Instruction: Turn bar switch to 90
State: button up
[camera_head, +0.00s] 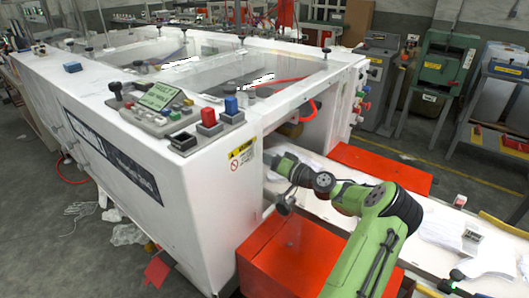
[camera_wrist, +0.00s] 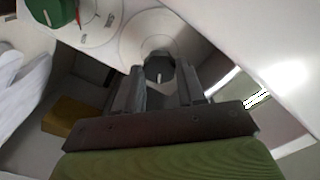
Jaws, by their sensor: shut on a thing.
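The bar switch (camera_wrist: 159,66) is a small black knob with a light pointer line, on a round pale dial plate in the wrist view. The line points toward the bottom of that picture. My gripper (camera_wrist: 161,82) has one dark finger on each side of the knob and is shut on it. In the head view, my gripper (camera_head: 272,160) reaches into the opening at the end of the white machine (camera_head: 205,172). The switch is hidden there by the machine's wall.
A green knob (camera_wrist: 52,10) on a marked dial sits near the switch in the wrist view. Red boxes (camera_head: 290,262) flank the white bench under my arm. A control panel with red (camera_head: 208,116) and blue (camera_head: 231,105) buttons tops the machine. Grey floor lies beyond.

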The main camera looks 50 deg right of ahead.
jog(key=m+p, duration=0.3)
jog(key=m, duration=0.1)
jog(key=shift+m, duration=0.4)
jog(key=shift+f, duration=0.1)
jog(key=o, duration=1.1)
jog(key=shift+c, duration=0.2)
jog(key=s+d+p, duration=0.1)
jog(key=s, duration=1.4)
jog(key=shift+s+d+p, duration=0.2)
jog(key=shift+s+p, duration=0.1)
jog(key=shift+s, duration=0.1)
